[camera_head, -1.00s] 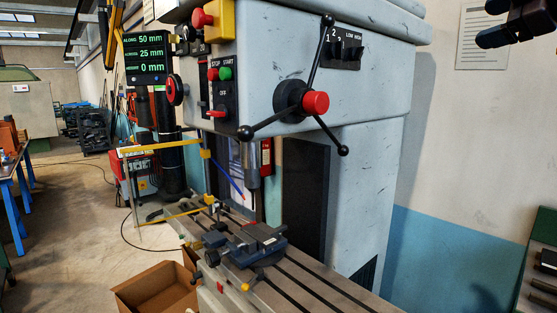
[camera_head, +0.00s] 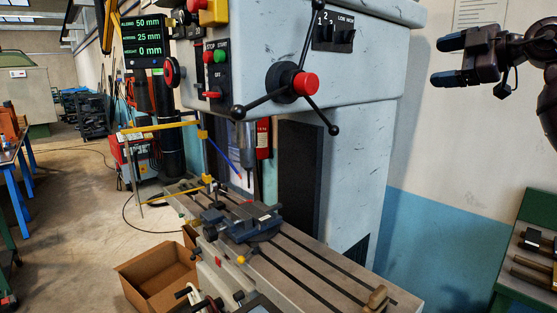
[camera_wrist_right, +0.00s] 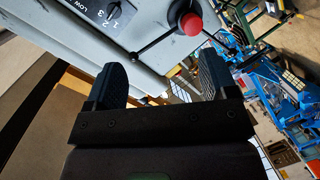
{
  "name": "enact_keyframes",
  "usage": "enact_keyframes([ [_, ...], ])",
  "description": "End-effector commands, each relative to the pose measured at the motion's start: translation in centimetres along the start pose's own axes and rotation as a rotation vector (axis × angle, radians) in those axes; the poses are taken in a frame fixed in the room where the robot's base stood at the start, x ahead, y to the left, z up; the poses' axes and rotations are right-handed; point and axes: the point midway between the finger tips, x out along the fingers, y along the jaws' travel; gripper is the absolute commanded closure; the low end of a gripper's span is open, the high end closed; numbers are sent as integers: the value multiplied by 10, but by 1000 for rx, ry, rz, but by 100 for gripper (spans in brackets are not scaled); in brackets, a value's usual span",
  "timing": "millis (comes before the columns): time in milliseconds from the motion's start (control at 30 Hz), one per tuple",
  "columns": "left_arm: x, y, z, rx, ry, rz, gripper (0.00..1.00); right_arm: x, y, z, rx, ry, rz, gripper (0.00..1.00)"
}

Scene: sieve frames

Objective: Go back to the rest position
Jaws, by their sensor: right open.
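My right gripper (camera_head: 449,62) is at the upper right of the head view, in front of the pale wall. Its two dark fingers point left and stand apart, with nothing between them. In the right wrist view the right gripper (camera_wrist_right: 165,85) shows its two ridged fingertips wide apart and empty. Beyond them is the milling machine's head with its red-knobbed lever hub (camera_wrist_right: 190,24). My left gripper is not in the head view.
The milling machine (camera_head: 345,80) fills the middle, with its three-spoked lever (camera_head: 305,84) jutting out. A blue vise (camera_head: 248,222) sits on its slotted table (camera_head: 320,268). A cardboard box (camera_head: 155,275) is on the floor. A green-edged bench (camera_head: 508,288) stands at right.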

Motion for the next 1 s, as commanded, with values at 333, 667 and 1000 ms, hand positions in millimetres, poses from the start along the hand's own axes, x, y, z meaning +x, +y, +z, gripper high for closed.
enact_keyframes([
  [333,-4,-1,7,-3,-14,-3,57,20,-112,69,-42,194,33,21],
  [667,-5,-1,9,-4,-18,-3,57,4,-218,137,18,229,188,21],
  [1000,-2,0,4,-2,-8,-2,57,-43,-337,212,140,23,331,21],
])
